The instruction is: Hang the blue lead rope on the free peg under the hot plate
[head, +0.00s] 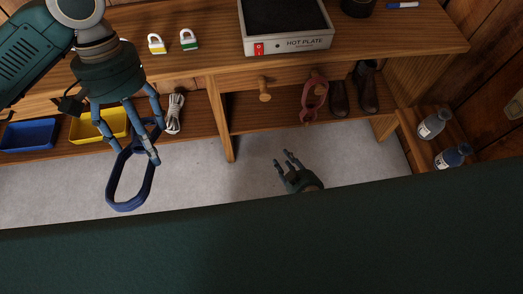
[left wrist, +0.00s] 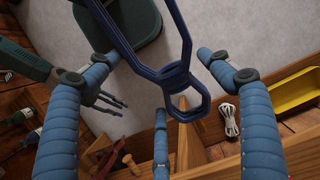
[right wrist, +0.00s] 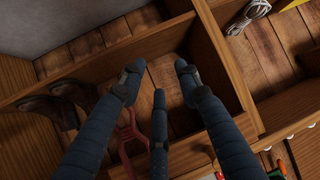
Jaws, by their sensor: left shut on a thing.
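The blue lead rope (head: 128,207) is a stiff dark blue loop hanging from my left gripper (head: 132,140), which is shut on it above the floor, in front of the bench. In the left wrist view the rope (left wrist: 170,75) crosses between the fingers and has a small loop at its near end. A bare wooden peg (head: 264,90) juts from the bench front below the hot plate (head: 287,43), to the right of the rope and apart from it. A second peg (head: 316,73) holds a red rope (head: 314,100). My right gripper (head: 287,160) is open and empty, below the bench front.
The bench's lower shelf holds a blue bin (head: 28,135), a yellow bin (head: 110,122), a white cord (head: 175,113) and dark boots (head: 368,88). Padlocks (head: 189,40) stand on top. Bottles (head: 432,124) stand at the right. Grey floor (head: 195,180) is clear below the bench.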

